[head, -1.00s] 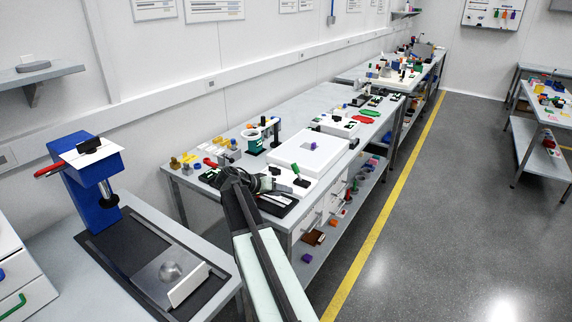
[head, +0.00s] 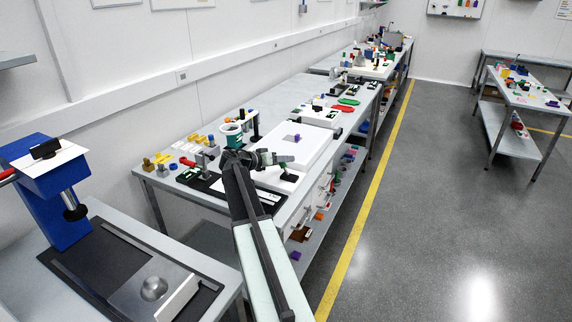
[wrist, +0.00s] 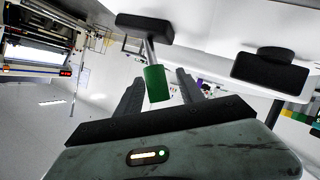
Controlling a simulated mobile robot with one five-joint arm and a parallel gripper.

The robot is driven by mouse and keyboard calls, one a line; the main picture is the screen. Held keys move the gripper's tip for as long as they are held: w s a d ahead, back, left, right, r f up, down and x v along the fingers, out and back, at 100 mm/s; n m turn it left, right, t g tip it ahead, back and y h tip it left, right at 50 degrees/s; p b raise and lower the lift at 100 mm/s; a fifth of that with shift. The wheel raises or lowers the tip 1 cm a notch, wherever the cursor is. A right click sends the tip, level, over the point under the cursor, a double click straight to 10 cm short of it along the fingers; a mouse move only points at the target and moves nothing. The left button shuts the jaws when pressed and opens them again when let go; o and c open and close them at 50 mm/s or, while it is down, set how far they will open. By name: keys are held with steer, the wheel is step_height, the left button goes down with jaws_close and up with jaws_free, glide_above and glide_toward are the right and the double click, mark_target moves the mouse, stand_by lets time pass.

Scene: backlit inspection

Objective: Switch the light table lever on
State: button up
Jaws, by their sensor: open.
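The light table (head: 310,149) is a white slab on the bench ahead, with a small purple piece (head: 296,137) on top. Its lever has a black base (head: 288,177) at the slab's near right corner; in the head view my gripper hides most of the lever. In the wrist view the lever shows a green handle (wrist: 156,84) on a grey rod, rising from a black base (wrist: 145,28). My gripper (head: 285,158) is open at the lever. In the wrist view, its two dark fingers stand either side of the green handle; I cannot tell whether they touch it.
A dark green cup (head: 232,134) and a black stand (head: 255,126) are left of the slab. A blue press (head: 50,180) stands on the left bench. A black knob-like part (wrist: 270,68) sits beside the lever.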

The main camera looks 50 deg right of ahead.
steer(key=shift+s+d+f, duration=0.15)
steer(key=shift+d+f, duration=0.1)
steer(key=shift+d, duration=0.35)
jaws_close()
steer(key=shift+s+a, duration=0.1)
stand_by(0.9)
